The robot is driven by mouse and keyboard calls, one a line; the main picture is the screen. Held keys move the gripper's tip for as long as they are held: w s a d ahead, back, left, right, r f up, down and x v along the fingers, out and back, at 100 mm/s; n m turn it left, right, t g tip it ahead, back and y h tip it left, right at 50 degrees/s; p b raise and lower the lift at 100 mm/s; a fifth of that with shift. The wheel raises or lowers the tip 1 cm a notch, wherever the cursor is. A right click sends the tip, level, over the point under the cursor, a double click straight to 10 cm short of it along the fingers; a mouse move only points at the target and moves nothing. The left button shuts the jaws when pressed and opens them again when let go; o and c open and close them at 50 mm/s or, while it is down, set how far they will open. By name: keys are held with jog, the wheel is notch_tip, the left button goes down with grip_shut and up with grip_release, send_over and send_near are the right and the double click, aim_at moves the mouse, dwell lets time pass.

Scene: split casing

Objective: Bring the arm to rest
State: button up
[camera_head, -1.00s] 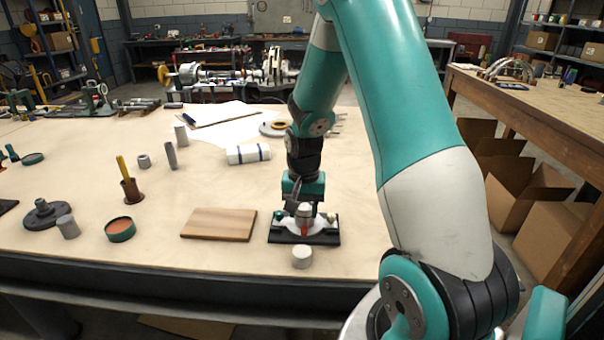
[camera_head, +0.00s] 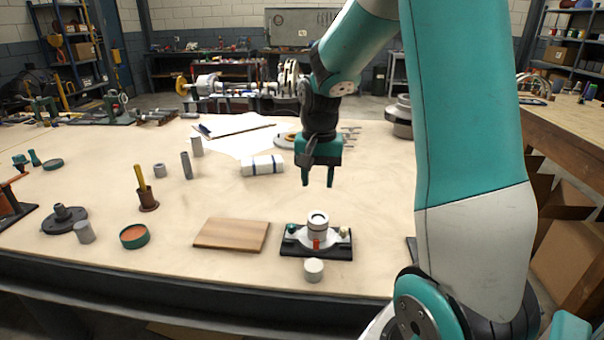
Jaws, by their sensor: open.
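My gripper (camera_head: 318,178) is open and empty, pointing down in the air above the table. It is well above and behind the split casing (camera_head: 317,240), with a clear gap between them. The casing sits on a black base plate, with a grey cylindrical part upright in its middle, a red piece at its front and small green and pale knobs at its sides. My arm reaches in from the right and covers part of the table's right side.
A wooden board (camera_head: 232,234) lies left of the casing. A short grey cylinder (camera_head: 313,269) stands just in front of it. A green round tin (camera_head: 134,236), a brown cup with a yellow stick (camera_head: 147,199) and a white roll (camera_head: 262,165) stand or lie further off.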

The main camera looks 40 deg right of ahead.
jog(key=s+a+r+n+y, duration=0.15)
jog(key=a+n, duration=0.25)
jog(key=a, duration=0.4)
jog(key=s+a+r+n, duration=0.2)
jog(key=a+n, duration=0.1)
jog(key=a, duration=0.4)
jog(key=s+a+r+n+y, duration=0.2)
jog(key=s+a+r+n, duration=0.1)
jog(key=s+a+n, duration=0.7)
jog(key=s+a, duration=0.4)
jog(key=shift+y, duration=0.35)
jog(key=shift+a, duration=0.1)
jog(key=shift+w+f, duration=0.1)
jog(key=shift+w, duration=0.1)
